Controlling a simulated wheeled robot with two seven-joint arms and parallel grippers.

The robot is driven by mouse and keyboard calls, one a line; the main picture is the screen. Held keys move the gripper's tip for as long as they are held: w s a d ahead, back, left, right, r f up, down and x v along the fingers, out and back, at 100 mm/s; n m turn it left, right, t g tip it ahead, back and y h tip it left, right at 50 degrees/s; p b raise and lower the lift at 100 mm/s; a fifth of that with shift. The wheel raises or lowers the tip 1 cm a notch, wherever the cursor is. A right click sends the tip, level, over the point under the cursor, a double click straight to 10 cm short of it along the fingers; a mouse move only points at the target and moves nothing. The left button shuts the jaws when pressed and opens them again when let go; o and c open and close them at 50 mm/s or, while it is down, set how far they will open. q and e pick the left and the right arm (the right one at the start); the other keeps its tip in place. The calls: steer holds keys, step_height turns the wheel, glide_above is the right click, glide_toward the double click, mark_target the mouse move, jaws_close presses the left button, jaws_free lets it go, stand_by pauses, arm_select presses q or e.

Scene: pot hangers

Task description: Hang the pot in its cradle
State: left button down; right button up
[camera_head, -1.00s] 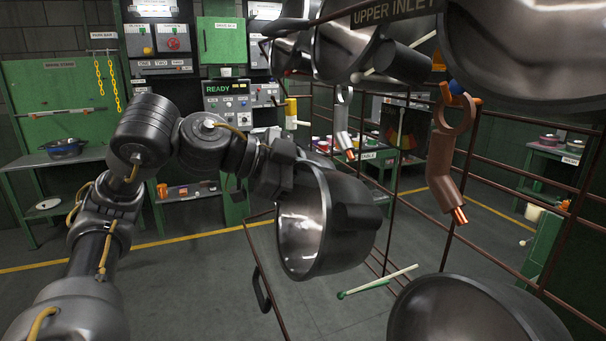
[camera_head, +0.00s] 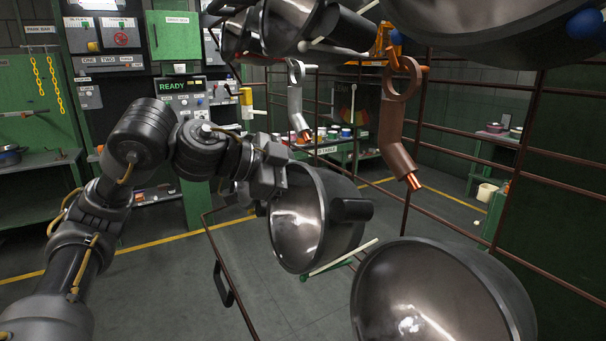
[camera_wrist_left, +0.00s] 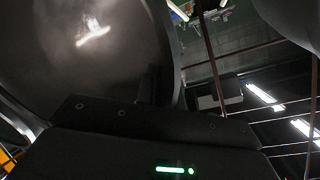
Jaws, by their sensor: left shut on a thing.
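My left gripper (camera_head: 262,180) is shut on a dark metal pot (camera_head: 300,225) near its left rim, in the middle of the head view. The pot is tilted with its shiny inside facing left and toward me. A black handle stub (camera_head: 352,209) sticks out on its right side. In the left wrist view the pot (camera_wrist_left: 80,45) fills the upper left, above the dark gripper body. A brown hook-shaped cradle (camera_head: 398,130) and a grey one (camera_head: 296,100) hang on the rack. I cannot tell which is this pot's. My right gripper is not in view.
Another pot (camera_head: 440,295) sits at the lower right, close to the held pot. More pots (camera_head: 290,22) hang along the top. The brown wire rack (camera_head: 424,110) spans the right side. A pale rod with a green end (camera_head: 342,258) passes below the held pot. Open floor lies at left.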

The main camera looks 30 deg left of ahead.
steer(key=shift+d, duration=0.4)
arm_select(q)
steer(key=shift+f, duration=0.15)
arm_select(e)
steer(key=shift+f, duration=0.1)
arm_select(q)
steer(key=shift+s+f, duration=0.15)
steer(key=shift+f, duration=0.05)
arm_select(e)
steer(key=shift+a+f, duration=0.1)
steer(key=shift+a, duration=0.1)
arm_select(q)
steer(key=shift+a+f+b, duration=0.1)
steer(key=shift+f+b, duration=0.2)
steer(key=shift+f, duration=0.2)
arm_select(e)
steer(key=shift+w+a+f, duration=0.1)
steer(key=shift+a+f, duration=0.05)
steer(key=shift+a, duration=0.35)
arm_select(q)
steer(key=shift+s+f, duration=0.1)
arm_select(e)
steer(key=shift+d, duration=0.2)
arm_select(q)
steer(key=c, duration=1.5)
jaws_free()
steer(key=shift+o, duration=0.3)
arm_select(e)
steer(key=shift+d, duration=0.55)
